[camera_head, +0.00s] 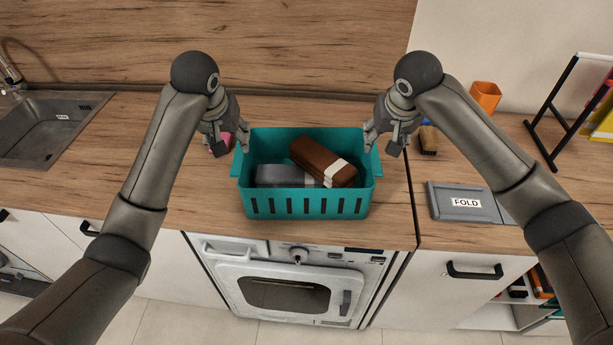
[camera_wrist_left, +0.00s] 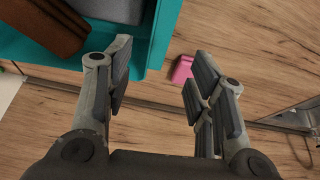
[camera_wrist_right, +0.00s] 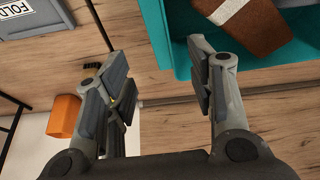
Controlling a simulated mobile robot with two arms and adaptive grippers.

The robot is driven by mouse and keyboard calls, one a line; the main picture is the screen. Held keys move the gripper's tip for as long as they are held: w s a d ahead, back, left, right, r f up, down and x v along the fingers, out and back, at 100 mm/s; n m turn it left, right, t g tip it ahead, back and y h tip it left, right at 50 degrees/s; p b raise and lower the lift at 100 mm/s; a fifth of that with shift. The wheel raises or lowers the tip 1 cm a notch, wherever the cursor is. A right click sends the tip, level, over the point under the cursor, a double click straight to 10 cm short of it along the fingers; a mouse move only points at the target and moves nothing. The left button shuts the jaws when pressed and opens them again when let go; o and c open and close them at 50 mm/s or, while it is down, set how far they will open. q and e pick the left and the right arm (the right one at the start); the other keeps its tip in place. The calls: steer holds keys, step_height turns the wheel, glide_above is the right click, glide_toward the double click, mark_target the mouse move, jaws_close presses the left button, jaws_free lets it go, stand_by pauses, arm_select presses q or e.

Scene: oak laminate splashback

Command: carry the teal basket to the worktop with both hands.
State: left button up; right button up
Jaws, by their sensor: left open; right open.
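The teal basket (camera_head: 306,207) stands upright on the wooden worktop (camera_head: 160,180), near its front edge and above the white oven. A brown bundle with a white band (camera_head: 325,162) and a grey bundle (camera_head: 283,175) lie inside it. My left gripper (camera_head: 231,142) is open at the basket's left end, and my right gripper (camera_head: 384,140) is open at its right end. The left wrist view shows the basket's edge (camera_wrist_left: 160,35) beside the open fingers. The right wrist view shows the edge (camera_wrist_right: 160,40) beside the fingers too. Neither gripper holds anything.
A pink object (camera_head: 219,144) is partly hidden behind my left gripper. A brush (camera_head: 428,139), an orange cup (camera_head: 485,96), a grey FOLD board (camera_head: 465,203) and a rack (camera_head: 550,110) are to the right. A sink (camera_head: 48,125) is at the left.

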mark_target(239, 155)
arm_select(q)
steer(key=x, duration=1.1)
steer(key=shift+w+r, duration=0.1)
arm_select(e)
steer(key=x, duration=1.1)
steer(key=shift+w+r, duration=0.1)
arm_select(q)
steer(key=shift+r, duration=0.1)
steer(key=shift+c, duration=0.6)
arm_select(e)
steer(key=shift+c, duration=0.6)
arm_select(q)
jaws_close()
arm_select(e)
jaws_close()
steer(key=shift+r, duration=0.15)
